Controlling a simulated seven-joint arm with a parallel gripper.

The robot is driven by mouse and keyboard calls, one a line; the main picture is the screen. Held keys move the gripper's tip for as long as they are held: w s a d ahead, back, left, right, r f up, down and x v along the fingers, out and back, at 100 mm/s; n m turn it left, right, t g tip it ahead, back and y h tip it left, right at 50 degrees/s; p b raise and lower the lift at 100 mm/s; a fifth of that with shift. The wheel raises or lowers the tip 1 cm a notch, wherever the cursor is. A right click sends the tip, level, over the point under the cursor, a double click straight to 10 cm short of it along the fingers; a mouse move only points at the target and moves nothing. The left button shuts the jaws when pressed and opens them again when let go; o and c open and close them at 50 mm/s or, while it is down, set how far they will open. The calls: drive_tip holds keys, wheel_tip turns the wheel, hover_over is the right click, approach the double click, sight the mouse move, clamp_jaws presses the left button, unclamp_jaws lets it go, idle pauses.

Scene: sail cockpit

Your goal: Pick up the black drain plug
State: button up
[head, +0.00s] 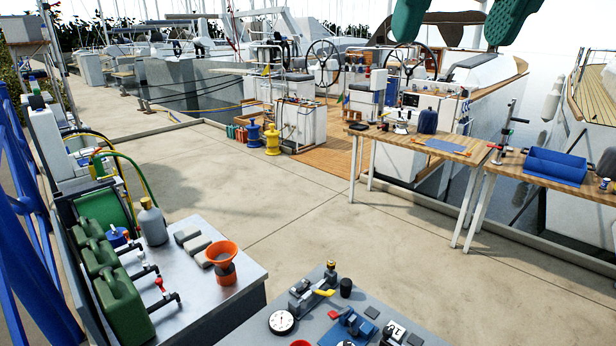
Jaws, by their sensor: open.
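A small black upright cylinder (346,287) stands on the grey bench at the bottom centre of the head view. It may be the black drain plug, but it is too small to be sure. Flat dark pieces (371,312) lie to its right on the same bench. Brass and grey fittings with a yellow handle (325,292) stand just left of the cylinder. My gripper does not show in this view.
The grey bench also holds a round white gauge (282,321) and a blue fixture (347,326). A metal-topped bench at left carries green canisters (122,308), a grey bottle (152,222) and an orange funnel (222,253). Open concrete (290,215) lies beyond.

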wheel_tip(320, 180, up, 6)
drive_tip(key=w+f, duration=0.1)
drive_tip(key=w+a+m+g+y, duration=0.15)
drive_tip(key=w+m+y, duration=0.35)
drive_tip(key=w+m, duration=0.8)
drive_tip(key=w+d+m+t+y, duration=0.1)
drive_tip(key=w+d+m+y, duration=0.4)
drive_tip(key=w, duration=0.4)
drive_tip(key=w+d+m+t+y, duration=0.1)
drive_tip(key=w+d+m+y, duration=0.1)
drive_tip(key=w+d+m, duration=0.5)
approach(345, 284)
drive_tip(key=shift+w+d+f+n, duration=0.25)
drive_tip(key=shift+d+f+n, duration=0.15)
drive_tip(key=shift+d+f, duration=0.15)
drive_tip(key=shift+w+a+f, duration=0.1)
drive_tip(key=shift+a+f, duration=0.05)
drive_tip(key=shift+f, duration=0.1)
drive_tip(key=x, duration=1)
drive_tip(key=shift+w+a+r, duration=0.1)
drive_tip(key=shift+w+a, duration=0.1)
drive_tip(key=shift+c, duration=0.4)
